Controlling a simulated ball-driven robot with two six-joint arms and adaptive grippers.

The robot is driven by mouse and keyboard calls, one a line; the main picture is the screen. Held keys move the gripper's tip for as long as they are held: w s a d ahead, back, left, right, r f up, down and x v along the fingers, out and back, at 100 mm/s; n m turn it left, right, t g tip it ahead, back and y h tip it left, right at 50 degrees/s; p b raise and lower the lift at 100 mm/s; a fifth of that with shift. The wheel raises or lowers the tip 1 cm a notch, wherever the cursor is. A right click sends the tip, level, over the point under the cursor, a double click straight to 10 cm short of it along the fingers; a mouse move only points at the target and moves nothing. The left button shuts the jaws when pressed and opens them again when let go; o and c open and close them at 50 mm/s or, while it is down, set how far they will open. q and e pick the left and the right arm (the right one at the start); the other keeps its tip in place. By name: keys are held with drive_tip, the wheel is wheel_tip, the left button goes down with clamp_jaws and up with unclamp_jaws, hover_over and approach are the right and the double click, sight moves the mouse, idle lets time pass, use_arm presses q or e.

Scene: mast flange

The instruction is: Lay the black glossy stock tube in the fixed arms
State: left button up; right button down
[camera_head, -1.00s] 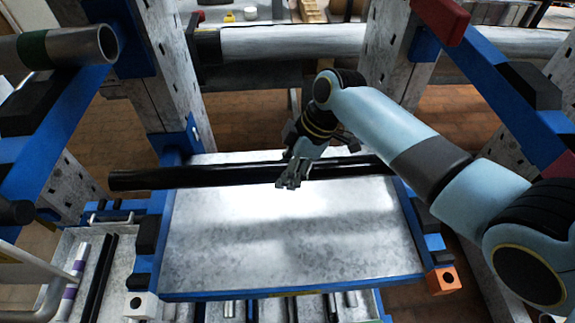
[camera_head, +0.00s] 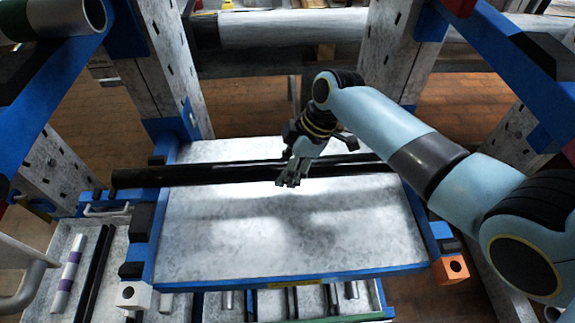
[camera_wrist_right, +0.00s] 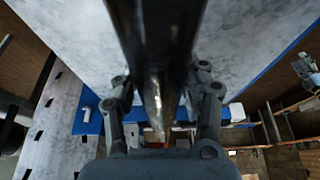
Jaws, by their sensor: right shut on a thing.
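The long black glossy tube (camera_head: 200,174) runs left to right over a grey metal panel, and its left end sticks out past the panel's left edge. My right gripper (camera_head: 293,172) is shut on the tube near the middle of its visible length. In the right wrist view, the tube (camera_wrist_right: 157,60) passes between both fingers. I cannot tell whether the tube touches the panel. Blue arms (camera_head: 50,75) stand out from the uprights at left, with another blue arm (camera_head: 497,68) at upper right. My left gripper is not in view.
The grey panel (camera_head: 290,235) has blue edges and is otherwise bare. A thick grey pipe (camera_head: 290,28) lies behind the uprights (camera_head: 165,80). A steel tube (camera_head: 80,18) rests at upper left. A tray with thin rods (camera_head: 98,270) is at lower left. An orange block (camera_head: 452,268) sits front right.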

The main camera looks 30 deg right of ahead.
drive_tip(key=c, duration=0.6)
unclamp_jaws()
drive_tip(key=v, duration=0.7)
drive_tip(key=shift+d+r, duration=0.1)
drive_tip(key=shift+r, duration=0.15)
